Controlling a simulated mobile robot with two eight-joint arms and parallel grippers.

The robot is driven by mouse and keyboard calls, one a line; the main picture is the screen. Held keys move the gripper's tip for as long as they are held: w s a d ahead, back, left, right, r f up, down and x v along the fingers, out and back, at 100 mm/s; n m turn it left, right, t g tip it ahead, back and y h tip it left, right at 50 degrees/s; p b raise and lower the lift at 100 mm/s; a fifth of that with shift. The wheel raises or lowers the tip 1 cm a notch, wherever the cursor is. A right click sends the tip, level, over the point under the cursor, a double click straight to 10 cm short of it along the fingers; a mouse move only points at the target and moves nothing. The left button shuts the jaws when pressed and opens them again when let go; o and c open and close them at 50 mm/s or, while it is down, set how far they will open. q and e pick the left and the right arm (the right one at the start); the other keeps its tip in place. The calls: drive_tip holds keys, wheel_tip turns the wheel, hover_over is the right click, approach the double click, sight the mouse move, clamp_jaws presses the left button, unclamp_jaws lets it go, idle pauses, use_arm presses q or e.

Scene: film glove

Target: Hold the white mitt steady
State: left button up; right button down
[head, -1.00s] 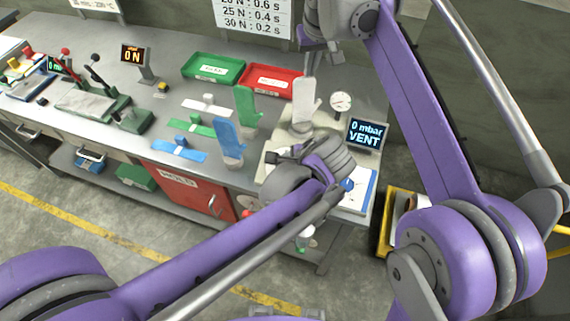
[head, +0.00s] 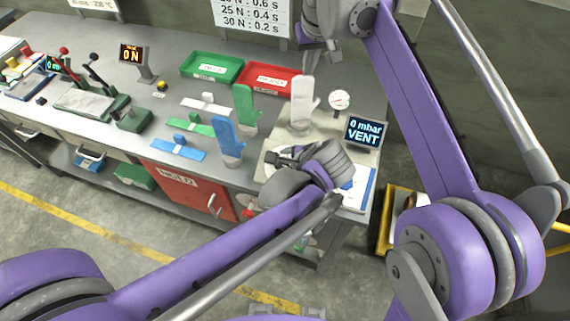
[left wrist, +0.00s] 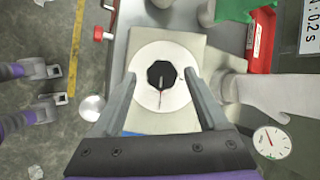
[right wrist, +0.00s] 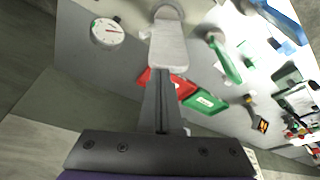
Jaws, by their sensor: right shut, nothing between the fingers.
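The white mitt (head: 302,100) stands upright, fingers up, on the light fixture plate at the right of the bench. In the right wrist view the mitt (right wrist: 168,45) lies just beyond the tips of my right gripper (right wrist: 160,80), whose fingers are together and empty. My left gripper (left wrist: 161,80) is open above a black knob (left wrist: 161,75) on a white disc (left wrist: 146,97). Its fingers are to either side of the knob; contact cannot be told. The mitt (left wrist: 275,88) is to the right of it there. My left wrist hides part of the plate in the head view.
A dial gauge (head: 340,99) and a screen reading "0 mbar VENT" (head: 366,131) stand right of the mitt. Blue (head: 228,138) and green (head: 244,105) mitts stand to its left. Green (head: 211,66) and red (head: 270,77) trays lie behind.

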drive_tip(key=shift+f, duration=0.25)
use_arm(q)
drive_tip(key=v, duration=1.2)
drive_tip(key=shift+s+a, duration=0.1)
drive_tip(key=shift+a, duration=0.05)
use_arm(e)
drive_tip(key=shift+r, duration=0.1)
drive_tip(key=shift+w+r, duration=0.2)
drive_tip(key=shift+r, duration=2.35)
use_arm(q)
drive_tip(key=shift+r, duration=0.15)
use_arm(e)
drive_tip(key=shift+r, duration=0.1)
drive_tip(key=shift+w+r+p, duration=0.1)
drive_tip(key=shift+r+p, duration=0.45)
drive_tip(key=shift+r, duration=0.4)
use_arm(q)
drive_tip(key=shift+r+p, duration=0.3)
drive_tip(key=shift+r, duration=1.1)
use_arm(e)
drive_tip(key=shift+w+r, duration=0.3)
drive_tip(key=shift+r, duration=0.25)
drive_tip(key=shift+s, duration=0.1)
